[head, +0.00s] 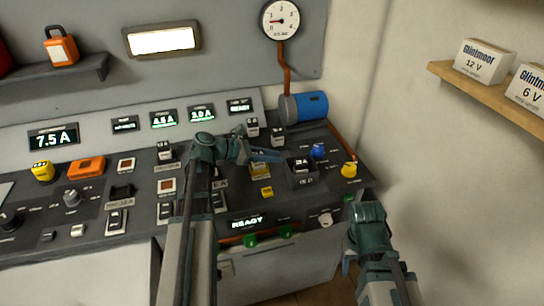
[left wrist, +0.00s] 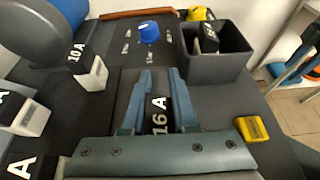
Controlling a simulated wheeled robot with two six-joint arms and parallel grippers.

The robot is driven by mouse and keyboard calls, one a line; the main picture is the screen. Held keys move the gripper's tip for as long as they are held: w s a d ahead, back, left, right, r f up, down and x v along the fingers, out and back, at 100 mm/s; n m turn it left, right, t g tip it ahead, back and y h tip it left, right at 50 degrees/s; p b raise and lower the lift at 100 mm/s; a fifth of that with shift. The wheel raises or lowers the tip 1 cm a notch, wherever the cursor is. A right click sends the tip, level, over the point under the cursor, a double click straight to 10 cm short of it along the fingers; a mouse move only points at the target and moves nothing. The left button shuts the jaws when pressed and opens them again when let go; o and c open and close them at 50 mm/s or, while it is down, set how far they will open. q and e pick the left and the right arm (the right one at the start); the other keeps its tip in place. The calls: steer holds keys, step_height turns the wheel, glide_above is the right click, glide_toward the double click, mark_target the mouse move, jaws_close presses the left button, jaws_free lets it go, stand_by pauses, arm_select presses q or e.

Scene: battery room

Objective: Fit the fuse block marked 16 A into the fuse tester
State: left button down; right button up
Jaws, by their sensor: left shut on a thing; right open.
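My left gripper (head: 274,156) is over the right part of the console in the head view. In the left wrist view, my left gripper (left wrist: 160,100) is shut on the black fuse block marked 16 A (left wrist: 159,117), which lies between its two fingers. The fingers hide its sides, and I cannot tell whether it touches the console. A dark open box (left wrist: 228,72) stands ahead and to the right, with another block inside; it also shows in the head view (head: 302,181). I cannot tell which part is the fuse tester. My right gripper (head: 368,216) is open, right of the console's front edge.
A block marked 10 A (left wrist: 90,70) and other blocks stand left of the left gripper. A blue knob (head: 318,150), a yellow knob (head: 349,170) and a small yellow piece (head: 266,192) are near the box. A blue cylinder (head: 304,106) lies behind. The right wall has a shelf (head: 490,93).

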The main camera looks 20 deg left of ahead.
arm_select(q)
steer(key=shift+f, duration=0.15)
steer(key=c, duration=1)
jaws_free()
steer(key=shift+p+v, duration=2.05)
steer(key=shift+v, duration=3.4)
